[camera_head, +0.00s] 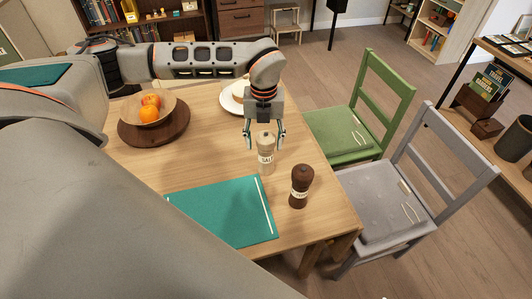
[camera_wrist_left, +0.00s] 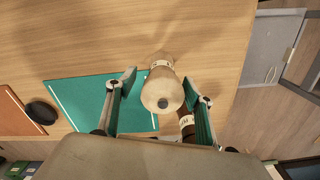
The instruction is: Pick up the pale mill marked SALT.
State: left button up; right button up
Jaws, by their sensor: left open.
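The pale mill (camera_head: 265,152) marked SALT stands upright on the wooden table, and its label faces the head camera. My left gripper (camera_head: 265,140) is open just above it, with its fingers pointing down on either side of the mill's top. In the left wrist view the pale mill (camera_wrist_left: 162,88) shows from above between the two open fingers (camera_wrist_left: 160,100), with no clear contact. A dark brown mill (camera_head: 300,187) with a pale label stands close by, to the right and nearer in the head view. My right gripper is not in view.
A teal mat (camera_head: 223,212) lies in front of the mills. A bowl of oranges (camera_head: 150,110) on a round wooden board (camera_head: 130,137) is at the left. A white plate (camera_head: 229,102) lies behind my gripper. Green (camera_head: 345,135) and grey (camera_head: 380,200) chairs stand at the right edge.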

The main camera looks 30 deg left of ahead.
aim_at(266, 158)
pick_arm(q)
jog(key=shift+s+d+f+p, duration=0.1)
jog(key=shift+d+f+p, duration=0.1)
jog(key=shift+f, duration=1.6)
jog(key=shift+s+d+f+p, duration=0.1)
jog(key=shift+d+f, duration=0.1)
jog(key=shift+f, duration=1.55)
jog(key=c, duration=1.3)
